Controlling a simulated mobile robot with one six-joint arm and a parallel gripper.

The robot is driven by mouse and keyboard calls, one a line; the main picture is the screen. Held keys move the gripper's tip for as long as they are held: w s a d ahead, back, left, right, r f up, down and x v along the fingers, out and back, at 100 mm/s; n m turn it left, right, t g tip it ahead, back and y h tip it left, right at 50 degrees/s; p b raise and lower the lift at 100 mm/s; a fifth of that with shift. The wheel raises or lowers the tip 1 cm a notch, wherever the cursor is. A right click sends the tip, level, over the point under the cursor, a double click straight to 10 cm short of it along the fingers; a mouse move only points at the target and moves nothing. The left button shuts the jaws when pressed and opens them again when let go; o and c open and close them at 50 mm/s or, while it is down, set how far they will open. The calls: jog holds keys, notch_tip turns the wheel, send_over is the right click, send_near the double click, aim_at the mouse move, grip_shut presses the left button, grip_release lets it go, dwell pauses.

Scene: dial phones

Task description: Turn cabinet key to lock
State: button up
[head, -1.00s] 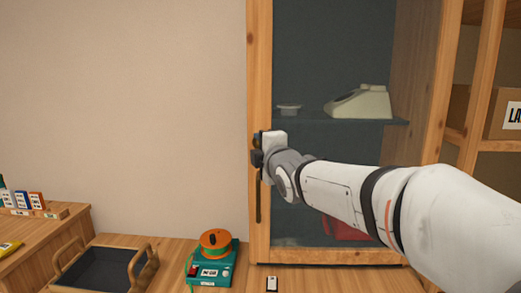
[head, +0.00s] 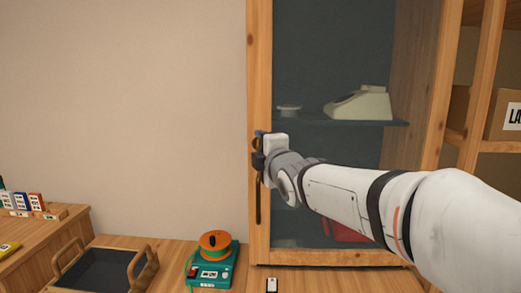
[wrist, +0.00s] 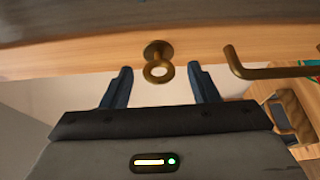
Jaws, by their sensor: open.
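The cabinet (head: 259,60) has a wooden door frame with a dark glass pane, and the door looks closed. In the wrist view, a brass key (wrist: 158,70) with a ring-shaped bow sticks out of the wooden frame (wrist: 90,62). My gripper (wrist: 160,82) is open, with one dark finger on each side of the key bow and a gap to both. The fingers do not touch the key. In the head view, my gripper (head: 259,150) is at the door's left frame and hides most of the key. A dark bar handle (head: 259,203) hangs just below; it also shows in the wrist view (wrist: 265,73).
Behind the glass are a cream dial phone (head: 360,103), a small pale dish (head: 289,109) and a red object (head: 345,231). Below stand a teal device with an orange spool (head: 214,262) and a dark tray (head: 100,270). The wall left of the cabinet is clear.

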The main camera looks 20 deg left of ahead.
jog(key=v, duration=0.7)
jog(key=shift+b, duration=0.35)
jog(key=s+d+f+m+g+h+p, duration=0.15)
jog(key=d+f+m+h+p, duration=0.3)
jog(key=d, duration=0.45)
jog(key=s+d+f+m+g+h+p, duration=0.1)
jog(key=d+f+m+g+h, duration=0.15)
jog(key=d+f+m, duration=0.4)
jog(key=s+d+f+m+g+h+p, duration=0.1)
jog(key=s+d+f+m+g+p, duration=0.1)
jog(key=s+d+f+m+g, duration=0.2)
jog(key=s+d+f+m+g+h+p, duration=0.2)
jog(key=s+d+f+m+g+p, duration=0.1)
jog(key=s+d+m, duration=0.7)
jog(key=s+d+g, duration=0.1)
jog(key=s, duration=0.3)
jog(key=shift+s+f+h, duration=0.3)
jog(key=shift+s+f, duration=0.1)
